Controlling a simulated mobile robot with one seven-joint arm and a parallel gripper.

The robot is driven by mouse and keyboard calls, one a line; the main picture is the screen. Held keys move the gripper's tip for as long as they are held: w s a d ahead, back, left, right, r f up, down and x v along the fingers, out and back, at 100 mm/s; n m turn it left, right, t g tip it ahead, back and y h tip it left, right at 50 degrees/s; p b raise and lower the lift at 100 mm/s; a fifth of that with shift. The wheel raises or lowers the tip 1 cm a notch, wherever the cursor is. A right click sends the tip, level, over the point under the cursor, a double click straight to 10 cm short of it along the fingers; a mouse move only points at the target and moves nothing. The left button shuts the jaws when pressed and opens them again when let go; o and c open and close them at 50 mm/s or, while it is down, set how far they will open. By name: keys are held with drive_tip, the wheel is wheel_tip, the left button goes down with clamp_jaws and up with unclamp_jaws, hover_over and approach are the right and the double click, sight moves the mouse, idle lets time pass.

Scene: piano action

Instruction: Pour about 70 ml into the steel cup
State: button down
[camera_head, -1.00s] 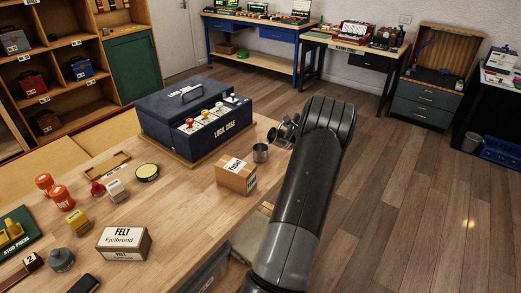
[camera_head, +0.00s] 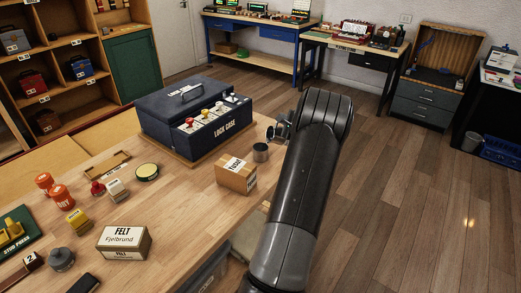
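A small steel cup (camera_head: 261,152) stands upright on the wooden workbench, right of the lock case and behind a cardboard box. My gripper (camera_head: 276,131) is partly in view just behind and to the right of the cup, near the bench's right edge. My dark arm covers most of it. I cannot see its fingertips clearly, nor whether it holds anything. No pouring vessel or stream of liquid can be made out. The inside of the cup is too small to read.
The dark blue lock case (camera_head: 195,115) stands left of the cup. The cardboard box (camera_head: 236,174) is close in front of it. A felt box (camera_head: 124,242), orange containers (camera_head: 62,198) and a round tin (camera_head: 147,172) lie further left. Open floor lies right of the bench.

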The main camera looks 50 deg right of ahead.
drive_tip(key=shift+w+a+r+n+p, duration=0.25)
drive_tip(key=shift+a+r+n+p, duration=0.1)
drive_tip(key=shift+p, duration=0.2)
idle(0.7)
drive_tip(key=shift+w+a+r+n+g+h+p, duration=0.2)
drive_tip(key=shift+w+a+n, duration=0.15)
drive_tip(key=shift+a, duration=0.15)
drive_tip(key=shift+w+a+r+n+g+h+p, duration=0.1)
drive_tip(key=shift+w+a+r+n, duration=0.1)
drive_tip(key=shift+w+a+n, duration=0.25)
idle(0.8)
drive_tip(key=shift+s, duration=0.1)
drive_tip(key=s+d+f+m, duration=0.2)
drive_tip(key=d+m, duration=0.1)
drive_tip(key=shift+s+d+f, duration=0.1)
drive_tip(key=shift+s, duration=0.05)
drive_tip(key=shift+s+d+f+m+t+y, duration=0.35)
drive_tip(key=shift+d+f+m+t+y, duration=0.2)
drive_tip(key=shift+f+m, duration=0.3)
drive_tip(key=shift+s+d+f+m+b, duration=0.25)
drive_tip(key=shift+d+f+m+b, duration=0.1)
drive_tip(key=shift+m, duration=0.35)
idle(0.9)
